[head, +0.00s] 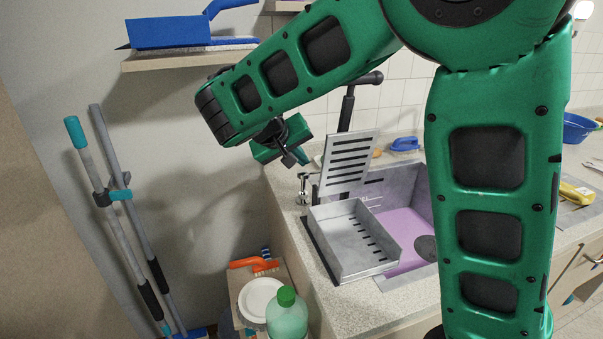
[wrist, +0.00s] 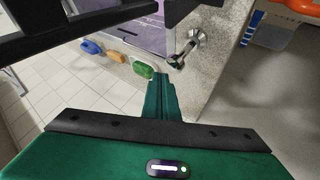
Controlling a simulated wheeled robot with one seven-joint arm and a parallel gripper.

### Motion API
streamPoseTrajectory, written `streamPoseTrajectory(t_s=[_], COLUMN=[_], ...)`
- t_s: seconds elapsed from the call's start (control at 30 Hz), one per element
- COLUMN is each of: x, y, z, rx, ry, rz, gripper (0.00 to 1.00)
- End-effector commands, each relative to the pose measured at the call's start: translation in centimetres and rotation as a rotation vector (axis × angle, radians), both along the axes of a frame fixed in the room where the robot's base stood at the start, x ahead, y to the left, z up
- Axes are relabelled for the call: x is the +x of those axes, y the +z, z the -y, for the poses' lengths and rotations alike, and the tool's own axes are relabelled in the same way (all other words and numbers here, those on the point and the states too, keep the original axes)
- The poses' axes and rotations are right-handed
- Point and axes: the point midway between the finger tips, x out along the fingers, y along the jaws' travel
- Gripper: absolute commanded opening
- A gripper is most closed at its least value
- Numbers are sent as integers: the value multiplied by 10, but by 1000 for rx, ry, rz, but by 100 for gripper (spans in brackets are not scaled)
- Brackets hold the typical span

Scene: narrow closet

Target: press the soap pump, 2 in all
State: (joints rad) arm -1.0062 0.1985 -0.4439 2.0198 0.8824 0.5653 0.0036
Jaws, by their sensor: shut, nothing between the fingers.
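The soap pump (head: 303,190) is a small chrome pump on the counter, left of the sink, in the head view. In the wrist view the pump (wrist: 187,46) shows its round base and its spout, slightly right of and beyond my fingertips. My gripper (head: 297,157) is shut and empty, in the air just above the pump in the head view. Its closed green fingers (wrist: 160,78) also show in the wrist view. I see a gap in the picture between fingertips and pump, and no clear contact.
A metal drain rack (head: 350,238) with an upright slotted plate (head: 349,163) stands by the purple sink (head: 405,222). A dark faucet (head: 346,112) rises close behind my gripper. A blue brush (head: 405,144) lies at the back. A shelf (head: 180,60) hangs upper left.

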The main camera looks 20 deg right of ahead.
Motion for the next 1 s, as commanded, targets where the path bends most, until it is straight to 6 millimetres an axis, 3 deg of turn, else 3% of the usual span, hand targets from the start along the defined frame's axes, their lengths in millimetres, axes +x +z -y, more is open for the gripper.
streamPoseTrajectory(t_s=[1.0], x=[-2], y=[-7], z=[0], rx=[0], ry=[1], rz=[-1], gripper=[0])
